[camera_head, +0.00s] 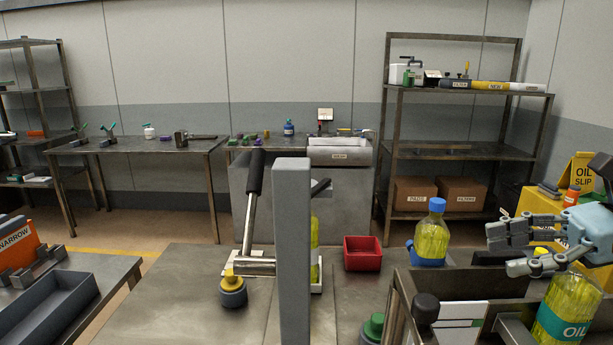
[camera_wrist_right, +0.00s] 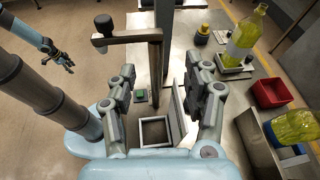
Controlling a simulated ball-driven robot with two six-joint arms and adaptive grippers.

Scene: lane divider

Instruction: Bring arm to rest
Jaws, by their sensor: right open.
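My right gripper (camera_head: 507,253) reaches in from the right edge in the head view. Its two grey fingers are spread apart with nothing between them. It is above the right-hand bench, over and left of an oil bottle (camera_head: 566,308) with a teal label. In the right wrist view the open fingers (camera_wrist_right: 160,78) frame a small square tray (camera_wrist_right: 142,134) below, apart from it. My left gripper (camera_wrist_right: 64,60) shows small at the upper left of the right wrist view, out over the floor. Its jaw opening is too small to judge. It does not show in the head view.
A grey upright divider (camera_head: 292,250) stands mid-bench, beside a black-handled lever (camera_head: 249,215). A blue-capped oil bottle (camera_head: 432,235) stands left of my right gripper. A red bin (camera_head: 362,254) and a yellow-topped jar (camera_head: 233,291) sit on the bench. Floor is open at left.

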